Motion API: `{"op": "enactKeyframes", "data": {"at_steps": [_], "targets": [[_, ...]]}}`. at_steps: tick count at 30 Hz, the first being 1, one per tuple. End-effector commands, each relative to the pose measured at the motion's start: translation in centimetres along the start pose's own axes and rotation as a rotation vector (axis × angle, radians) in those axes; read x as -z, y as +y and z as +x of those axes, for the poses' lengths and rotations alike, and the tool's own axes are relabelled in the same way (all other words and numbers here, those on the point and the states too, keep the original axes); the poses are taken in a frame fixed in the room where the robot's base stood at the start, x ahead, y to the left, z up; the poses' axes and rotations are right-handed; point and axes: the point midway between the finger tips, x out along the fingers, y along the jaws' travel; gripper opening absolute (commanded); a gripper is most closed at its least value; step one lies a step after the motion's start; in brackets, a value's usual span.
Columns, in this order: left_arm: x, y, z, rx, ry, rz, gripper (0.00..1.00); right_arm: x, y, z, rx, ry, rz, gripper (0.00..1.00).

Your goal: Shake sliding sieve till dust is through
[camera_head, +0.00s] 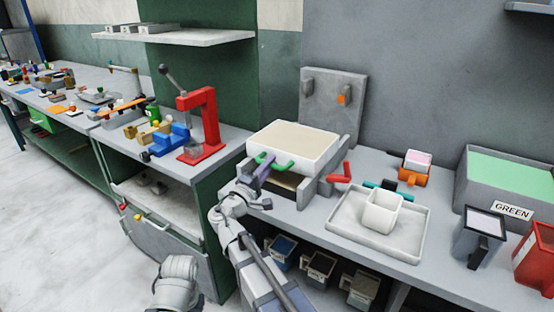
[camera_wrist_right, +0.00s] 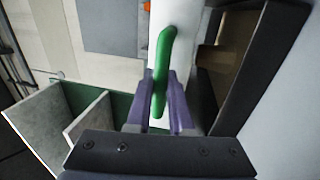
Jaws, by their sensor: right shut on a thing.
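The sieve (camera_head: 322,156) is a white box with a beige surface inside, sitting level on a grey stand (camera_head: 310,192) on the bench. A green curved handle (camera_head: 286,165) is on its front side. My right gripper (camera_head: 263,168) has its purple fingers closed on the left part of this handle. In the right wrist view the green handle (camera_wrist_right: 164,55) stands between the purple fingers (camera_wrist_right: 160,98). Some tan surface (camera_head: 286,181) shows under the sieve, partly hidden by my gripper. I cannot tell whether it is dust.
A red press (camera_head: 208,125) stands left of the sieve. A red piece (camera_head: 341,174) lies close to its right. Further right are a pale tray (camera_head: 345,232) with a white square cup (camera_head: 382,212) and a grey bin marked GREEN (camera_head: 470,195). A backboard (camera_head: 332,105) rises behind.

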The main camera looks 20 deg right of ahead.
Motion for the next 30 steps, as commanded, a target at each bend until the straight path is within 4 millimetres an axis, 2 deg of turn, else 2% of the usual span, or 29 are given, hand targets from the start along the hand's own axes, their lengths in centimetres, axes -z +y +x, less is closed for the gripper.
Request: {"op": "enactKeyframes", "data": {"at_steps": [8, 9, 17, 25, 30], "targets": [[0.0, 0.0, 0.0, 0.0, 0.0, 0.0, 0.5, 0.0, 0.0, -0.1, 0.001, 0.0, 0.0, 0.0], [0.0, 0.0, 0.0, 0.0, 0.0, 0.0, 0.5, 0.0, 0.0, -0.1, 0.001, 0.0, 0.0, 0.22], [0.0, 0.0, 0.0, 0.0, 0.0, 0.0, 0.5, 0.0, 0.0, -0.1, 0.001, 0.0, 0.0, 0.49], [0.0, 0.0, 0.1, 0.0, 0.0, 0.0, 0.5, 0.0, 0.0, -0.3, 0.0, 0.001, 0.0, 0.49], [0.0, 0.1, 0.7, 0.0, 0.0, 0.0, 0.5, -0.1, -0.1, -2.6, 0.001, 0.003, 0.0, 0.49]]}}
